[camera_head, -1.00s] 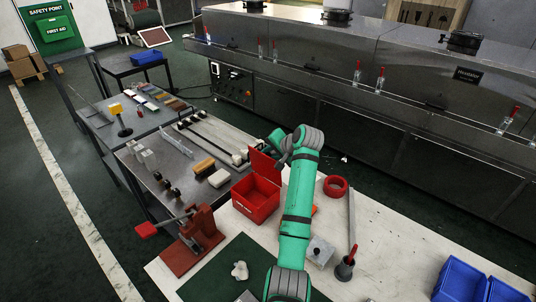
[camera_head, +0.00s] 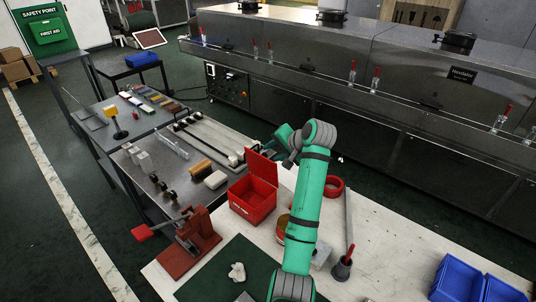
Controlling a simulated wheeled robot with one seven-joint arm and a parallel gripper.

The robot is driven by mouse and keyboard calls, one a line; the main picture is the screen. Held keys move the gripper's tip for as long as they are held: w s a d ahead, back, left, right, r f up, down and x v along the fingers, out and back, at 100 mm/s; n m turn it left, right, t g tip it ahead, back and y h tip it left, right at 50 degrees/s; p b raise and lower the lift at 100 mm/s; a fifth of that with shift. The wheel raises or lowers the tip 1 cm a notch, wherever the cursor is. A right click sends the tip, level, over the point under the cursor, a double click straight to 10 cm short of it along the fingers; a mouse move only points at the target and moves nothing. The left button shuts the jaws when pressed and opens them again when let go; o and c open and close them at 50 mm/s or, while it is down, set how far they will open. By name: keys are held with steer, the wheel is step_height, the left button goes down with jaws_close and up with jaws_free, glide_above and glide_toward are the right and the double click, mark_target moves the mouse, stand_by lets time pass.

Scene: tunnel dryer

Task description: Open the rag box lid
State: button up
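The red rag box (camera_head: 254,207) stands on the near table, left of my arm. Its lid (camera_head: 262,168) is raised, standing steeply up from the back edge, and the inside of the box shows. My green arm reaches over the table on the right of the box, and its wrist bends left behind the lid. My gripper (camera_head: 266,146) is small and dark there, just above and behind the lid's top edge. Its fingers are too unclear to tell open from shut, and I cannot tell whether it touches the lid.
A red hand press (camera_head: 190,240) stands left of the box. A red tape ring (camera_head: 334,186), a grey pot (camera_head: 342,267) and blue bins (camera_head: 462,280) lie to the right. A white lump (camera_head: 237,271) rests on the green mat (camera_head: 215,280). The steel dryer (camera_head: 330,110) runs behind.

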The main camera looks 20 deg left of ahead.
steer(key=shift+v, duration=2.1)
steer(key=shift+a, duration=0.1)
